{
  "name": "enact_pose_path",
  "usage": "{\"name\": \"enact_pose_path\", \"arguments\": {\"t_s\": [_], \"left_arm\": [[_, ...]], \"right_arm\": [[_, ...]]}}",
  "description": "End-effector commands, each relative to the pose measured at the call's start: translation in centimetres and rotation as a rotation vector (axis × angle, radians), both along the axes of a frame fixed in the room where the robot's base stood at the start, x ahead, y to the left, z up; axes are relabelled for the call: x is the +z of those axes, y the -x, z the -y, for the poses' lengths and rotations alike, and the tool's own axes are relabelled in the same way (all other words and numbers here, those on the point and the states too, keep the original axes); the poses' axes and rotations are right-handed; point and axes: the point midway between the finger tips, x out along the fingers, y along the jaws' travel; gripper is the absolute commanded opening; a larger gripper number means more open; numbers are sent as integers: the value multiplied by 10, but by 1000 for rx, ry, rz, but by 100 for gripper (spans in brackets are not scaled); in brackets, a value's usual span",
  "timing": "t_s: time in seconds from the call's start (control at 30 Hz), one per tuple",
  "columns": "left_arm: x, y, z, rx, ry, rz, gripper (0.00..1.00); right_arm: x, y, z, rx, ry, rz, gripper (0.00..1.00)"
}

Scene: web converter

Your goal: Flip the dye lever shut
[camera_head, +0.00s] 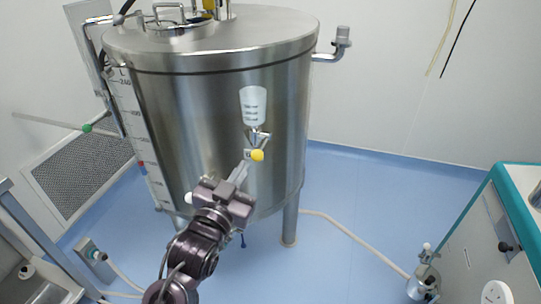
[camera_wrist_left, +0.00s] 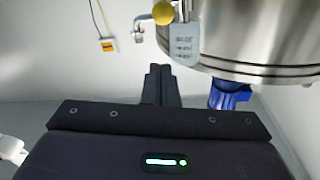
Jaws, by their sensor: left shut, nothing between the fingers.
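The dye lever ends in a yellow round knob (camera_head: 257,155). It sits on a small metal valve below a white dye cup (camera_head: 253,105) with dark markings, at the front of the steel tank (camera_head: 215,110). My left gripper (camera_head: 241,170) reaches up from below. Its fingers are shut and empty, close beneath the valve and just left of the knob; whether they touch cannot be told. In the left wrist view the knob (camera_wrist_left: 163,13) and cup (camera_wrist_left: 184,45) are at the top, beyond my shut fingers (camera_wrist_left: 160,72). My right gripper is not seen.
The tank stands on metal legs (camera_head: 290,220) over a blue floor. A green-edged cabinet (camera_head: 480,240) is at the right. A pale hose (camera_head: 350,235) runs along the floor to a small metal vessel (camera_head: 424,280). A metal frame (camera_head: 35,250) is at the left.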

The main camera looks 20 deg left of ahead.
Motion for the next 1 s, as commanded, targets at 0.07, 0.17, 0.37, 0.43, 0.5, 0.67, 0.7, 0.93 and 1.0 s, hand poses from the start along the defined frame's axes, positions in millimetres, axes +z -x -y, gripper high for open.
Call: {"name": "enact_pose_path", "arguments": {"t_s": [0.07,0.17,0.37,0.43,0.5,0.67,0.7,0.93,1.0], "left_arm": [[11,4,1,-4,6,21,0],[16,6,2,-5,9,30,0],[16,6,2,-6,9,29,0],[16,5,2,-6,9,29,0],[17,3,2,-5,8,30,0],[21,-14,3,-5,8,31,0],[23,-21,4,-4,8,31,0],[30,-67,9,-5,8,31,0],[31,-80,10,-5,8,31,0]], "right_arm": [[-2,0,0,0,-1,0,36],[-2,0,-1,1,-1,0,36],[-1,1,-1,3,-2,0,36],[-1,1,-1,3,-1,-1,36],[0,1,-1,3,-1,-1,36],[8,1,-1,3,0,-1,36],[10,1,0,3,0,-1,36],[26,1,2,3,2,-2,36],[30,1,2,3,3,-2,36]]}}
